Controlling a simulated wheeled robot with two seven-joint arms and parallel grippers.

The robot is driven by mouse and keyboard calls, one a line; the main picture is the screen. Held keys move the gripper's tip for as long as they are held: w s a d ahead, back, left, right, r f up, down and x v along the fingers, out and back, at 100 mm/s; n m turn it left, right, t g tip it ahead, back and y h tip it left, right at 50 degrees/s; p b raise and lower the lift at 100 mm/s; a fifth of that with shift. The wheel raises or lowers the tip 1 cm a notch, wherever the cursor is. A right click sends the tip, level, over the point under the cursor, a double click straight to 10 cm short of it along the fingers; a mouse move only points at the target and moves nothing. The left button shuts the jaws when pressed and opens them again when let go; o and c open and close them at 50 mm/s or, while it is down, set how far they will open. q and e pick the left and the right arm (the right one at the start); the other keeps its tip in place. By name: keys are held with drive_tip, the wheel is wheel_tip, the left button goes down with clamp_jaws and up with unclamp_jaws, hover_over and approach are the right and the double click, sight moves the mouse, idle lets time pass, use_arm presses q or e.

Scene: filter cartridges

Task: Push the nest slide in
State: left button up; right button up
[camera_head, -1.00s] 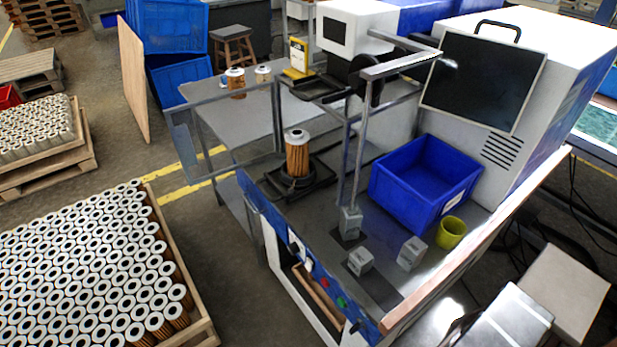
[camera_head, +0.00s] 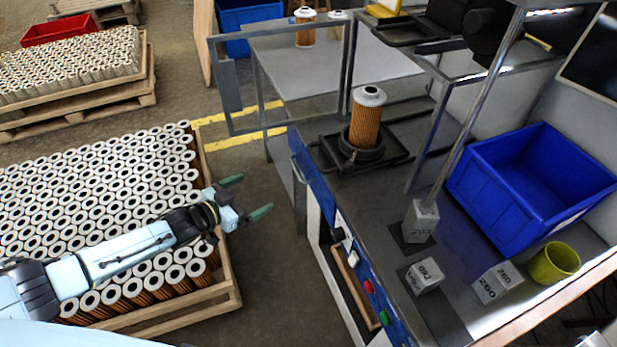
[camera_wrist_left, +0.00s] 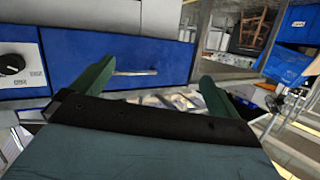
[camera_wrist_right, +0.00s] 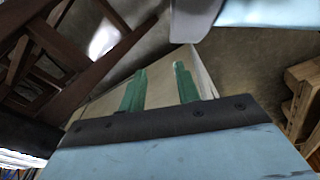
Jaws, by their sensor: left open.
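The nest slide appears to be the black plate (camera_head: 325,153) with a round black nest (camera_head: 362,155) on the bench top. An orange filter cartridge (camera_head: 365,120) with a white cap stands upright in the nest. A metal handle (camera_head: 299,178) sticks out of the bench's blue front; it also shows in the left wrist view (camera_wrist_left: 135,73) between my green fingers. My left gripper (camera_head: 246,197) is open and empty, left of the bench front, above the edge of the cartridge pallet, apart from the handle. My right gripper (camera_wrist_right: 160,80) shows only in its wrist view, fingers apart, nothing visible held.
A metal guard frame (camera_head: 282,80) stands at the bench's left. Grey numbered blocks (camera_head: 422,220), a blue bin (camera_head: 530,185) and a yellow-green cup (camera_head: 554,263) stand on the right. A wooden pallet (camera_head: 225,285) of cartridges lies below my left arm. Floor shows between pallet and bench.

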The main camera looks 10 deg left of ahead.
use_arm(q)
drive_tip(key=s+d+r+m+g+h+b, duration=0.1)
drive_tip(key=s+d+r+m+h+b, duration=0.1)
drive_tip(key=r+h, duration=0.3)
drive_tip(key=s+d+r+m+g+h+b, duration=0.2)
drive_tip(key=r+b, duration=0.1)
drive_tip(key=r, duration=0.4)
drive_tip(key=b+x, duration=0.2)
drive_tip(key=x, duration=1.1)
drive_tip(key=shift+w+r, duration=0.25)
drive_tip(key=shift+r, duration=0.05)
use_arm(e)
drive_tip(key=w+r, duration=0.4)
drive_tip(key=w, duration=0.4)
drive_tip(key=shift+w+t, duration=0.3)
drive_tip(key=shift+t, duration=0.1)
use_arm(q)
drive_tip(key=shift+a, duration=0.15)
use_arm(e)
drive_tip(key=shift+d, duration=0.1)
